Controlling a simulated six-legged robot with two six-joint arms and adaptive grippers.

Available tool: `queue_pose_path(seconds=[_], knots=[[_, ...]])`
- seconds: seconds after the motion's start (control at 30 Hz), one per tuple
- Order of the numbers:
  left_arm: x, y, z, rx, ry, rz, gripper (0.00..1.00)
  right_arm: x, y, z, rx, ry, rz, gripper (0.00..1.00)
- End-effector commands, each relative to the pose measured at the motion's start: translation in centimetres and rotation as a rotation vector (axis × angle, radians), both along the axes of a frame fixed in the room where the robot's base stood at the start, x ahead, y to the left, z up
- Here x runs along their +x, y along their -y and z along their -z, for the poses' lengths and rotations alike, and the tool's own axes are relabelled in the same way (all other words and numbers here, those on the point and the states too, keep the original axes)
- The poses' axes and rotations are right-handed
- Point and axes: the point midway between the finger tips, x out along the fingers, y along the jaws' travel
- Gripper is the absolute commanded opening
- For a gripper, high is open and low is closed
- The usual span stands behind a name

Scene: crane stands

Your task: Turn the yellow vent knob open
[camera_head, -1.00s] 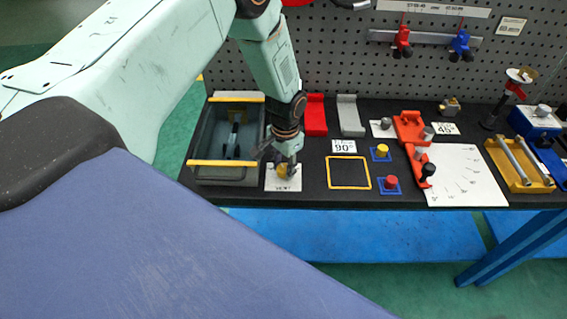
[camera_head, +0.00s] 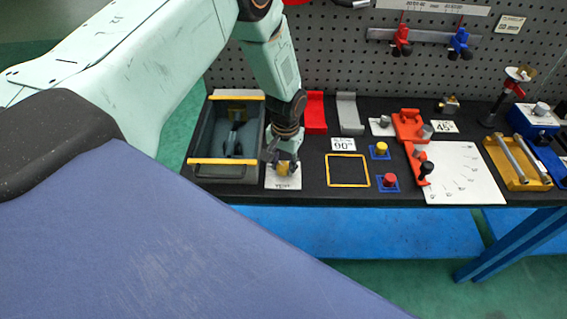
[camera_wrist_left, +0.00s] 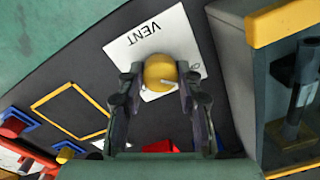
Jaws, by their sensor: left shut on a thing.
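The yellow vent knob (camera_wrist_left: 160,72) sits on a white plate marked VENT (camera_wrist_left: 150,35). In the head view the knob (camera_head: 283,169) is partly hidden by my left gripper (camera_head: 282,166), which points down over it. In the left wrist view the two fingers of my left gripper (camera_wrist_left: 160,84) stand on either side of the knob and are shut on it. A small pale pointer shows on the near side of the knob. My right gripper is not in view.
A grey bin with yellow edges (camera_head: 192,150) stands close on the left of the plate. A yellow square outline (camera_head: 348,186), a yellow button (camera_head: 381,149) and a red button (camera_head: 389,181) lie to the right. A pegboard (camera_head: 330,60) rises behind.

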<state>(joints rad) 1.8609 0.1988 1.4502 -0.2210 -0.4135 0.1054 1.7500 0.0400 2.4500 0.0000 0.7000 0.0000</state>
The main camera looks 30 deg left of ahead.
Motion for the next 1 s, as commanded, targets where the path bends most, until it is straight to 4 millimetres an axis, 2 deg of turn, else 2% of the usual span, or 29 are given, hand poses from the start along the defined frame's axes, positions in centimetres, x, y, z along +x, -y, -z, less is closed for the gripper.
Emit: queue_pose_path(seconds=[0.13, 0.17, 0.4, 0.77, 0.87, 1.0], knots=[[0.5, -0.1, -0.3, 0.0, 0.012, -0.002, 0.03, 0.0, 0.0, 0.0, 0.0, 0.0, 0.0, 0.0], [0.5, -0.1, -0.3, 0.0, 0.012, -0.002, 0.37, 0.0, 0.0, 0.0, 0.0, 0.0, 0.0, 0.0], [0.2, 0.0, -0.1, 0.001, 0.007, -0.001, 0.57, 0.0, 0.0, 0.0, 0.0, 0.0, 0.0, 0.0], [0.2, 0.0, -0.4, -0.001, 0.004, 0.0, 0.58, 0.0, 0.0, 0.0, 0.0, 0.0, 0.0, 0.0], [0.2, 0.0, -1.4, 0.0, 0.006, 0.0, 0.58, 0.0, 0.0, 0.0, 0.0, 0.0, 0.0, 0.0], [0.3, 0.1, -4.1, -0.001, 0.008, 0.0, 0.58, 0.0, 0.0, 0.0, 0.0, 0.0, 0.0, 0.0]])
